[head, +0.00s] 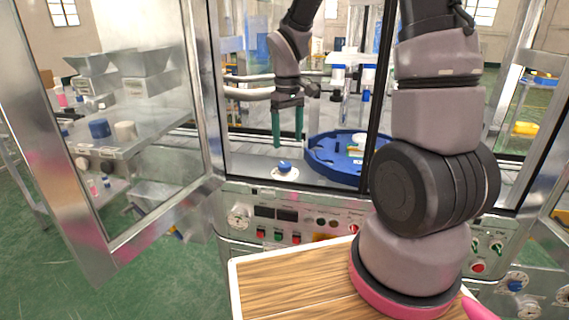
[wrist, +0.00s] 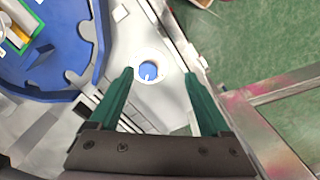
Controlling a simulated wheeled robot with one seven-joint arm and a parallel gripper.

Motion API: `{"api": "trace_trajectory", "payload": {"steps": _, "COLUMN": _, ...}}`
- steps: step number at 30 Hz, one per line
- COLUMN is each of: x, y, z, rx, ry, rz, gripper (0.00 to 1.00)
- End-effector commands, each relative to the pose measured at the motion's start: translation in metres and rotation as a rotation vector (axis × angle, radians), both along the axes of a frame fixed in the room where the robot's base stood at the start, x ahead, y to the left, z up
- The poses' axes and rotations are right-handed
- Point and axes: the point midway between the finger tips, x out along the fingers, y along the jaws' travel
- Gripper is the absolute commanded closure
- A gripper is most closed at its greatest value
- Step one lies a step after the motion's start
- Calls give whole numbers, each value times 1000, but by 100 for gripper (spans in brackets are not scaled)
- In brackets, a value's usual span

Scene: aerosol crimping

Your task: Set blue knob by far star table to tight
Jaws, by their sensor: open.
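The blue knob (head: 285,168) sits on a round white plate on the machine's grey deck, left of the blue star table. In the wrist view the knob (wrist: 148,70) shows a white pointer line and lies just beyond and between my fingertips. My gripper (head: 288,146) has green fingers, is open and empty, and hangs above the knob, apart from it; its two fingers also show in the wrist view (wrist: 160,73). The blue star table (head: 318,160) has a notched rim, seen at upper left in the wrist view (wrist: 88,80). My arm hides part of it in the head view.
An open glass door with a metal frame (head: 205,110) stands at left. The door frame (wrist: 275,95) shows at right in the wrist view. A front panel with buttons and dials (head: 290,225) lies below the deck. A dark upright post (head: 377,80) stands right of my gripper.

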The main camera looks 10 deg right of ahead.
Motion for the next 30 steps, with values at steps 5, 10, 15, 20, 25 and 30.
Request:
{"api": "trace_trajectory", "payload": {"steps": 5, "x": 18, "y": -3, "z": -6, "rx": 0, "ry": 23, "rz": 484, "gripper": 19}}
{"api": "trace_trajectory", "payload": {"steps": 10, "x": 36, "y": -4, "z": -3, "rx": 11, "ry": 18, "rz": 943, "gripper": 19}}
{"api": "trace_trajectory", "payload": {"steps": 15, "x": 47, "y": -4, "z": 1, "rx": 12, "ry": 2, "rz": 1194, "gripper": 19}}
{"api": "trace_trajectory", "payload": {"steps": 20, "x": 48, "y": -4, "z": -8, "rx": 13, "ry": 1, "rz": 1244, "gripper": 19}}
{"api": "trace_trajectory", "payload": {"steps": 25, "x": 47, "y": -3, "z": -37, "rx": 14, "ry": 3, "rz": 1242, "gripper": 19}}
{"api": "trace_trajectory", "payload": {"steps": 30, "x": 47, "y": -3, "z": -70, "rx": 14, "ry": 2, "rz": 1242, "gripper": 19}}
